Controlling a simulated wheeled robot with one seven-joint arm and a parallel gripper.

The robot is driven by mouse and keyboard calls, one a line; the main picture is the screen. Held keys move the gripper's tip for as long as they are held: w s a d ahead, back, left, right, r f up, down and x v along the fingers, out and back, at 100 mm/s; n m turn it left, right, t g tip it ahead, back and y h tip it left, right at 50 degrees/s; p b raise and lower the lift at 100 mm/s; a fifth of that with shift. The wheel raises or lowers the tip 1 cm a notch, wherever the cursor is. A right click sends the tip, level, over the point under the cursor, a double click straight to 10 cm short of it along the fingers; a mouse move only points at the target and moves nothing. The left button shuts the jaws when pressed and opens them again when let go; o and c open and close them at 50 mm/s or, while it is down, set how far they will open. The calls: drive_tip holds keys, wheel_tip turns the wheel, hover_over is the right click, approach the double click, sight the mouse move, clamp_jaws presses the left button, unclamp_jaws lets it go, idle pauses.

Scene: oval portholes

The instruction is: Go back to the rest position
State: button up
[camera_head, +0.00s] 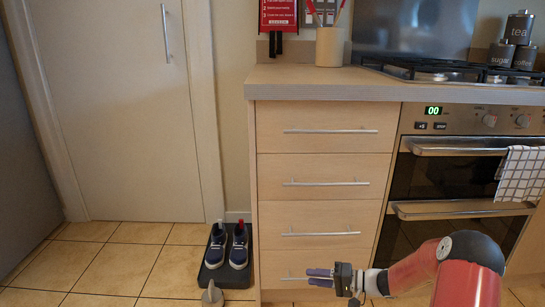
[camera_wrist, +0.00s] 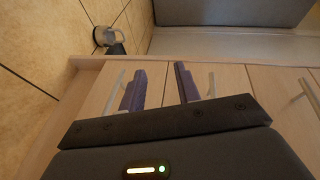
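My gripper (camera_head: 320,277) is low in front of the wooden drawer unit (camera_head: 322,215), near its bottom drawer in the head view. Its two purple fingers point left there. In the wrist view my gripper (camera_wrist: 160,88) shows both fingers spread apart with only the drawer front visible between them. It is open and holds nothing. My red and grey arm comes in from the lower right of the head view.
An oven (camera_head: 462,180) with a checked towel (camera_head: 519,174) stands right of the drawers. Shoes (camera_head: 228,246) sit on a dark tray (camera_head: 227,282) at left. A small grey object (camera_head: 212,295) is on the tiled floor. Floor before the door (camera_head: 125,110) is clear.

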drive_tip(key=s+a+r+n+g+h+p, duration=0.2)
drive_tip(key=s+r+g+h, duration=0.15)
drive_tip(key=s+r, duration=0.4)
drive_tip(key=s+a+r+n+g+h+p, duration=0.15)
drive_tip(key=s+r+h, duration=0.25)
drive_tip(key=s+r, duration=0.4)
drive_tip(key=s+d+r+m+t+h+p, duration=0.1)
drive_tip(key=s+d+r+t+h, duration=0.1)
drive_tip(key=s+r+h, duration=0.2)
drive_tip(key=s+d+r+t+h+p, duration=0.2)
drive_tip(key=s+d+r+t+h, duration=0.1)
drive_tip(key=s+r, duration=0.8)
drive_tip(key=shift+s+m+h, duration=0.35)
drive_tip(key=shift+s, duration=0.55)
drive_tip(key=shift+r, duration=0.1)
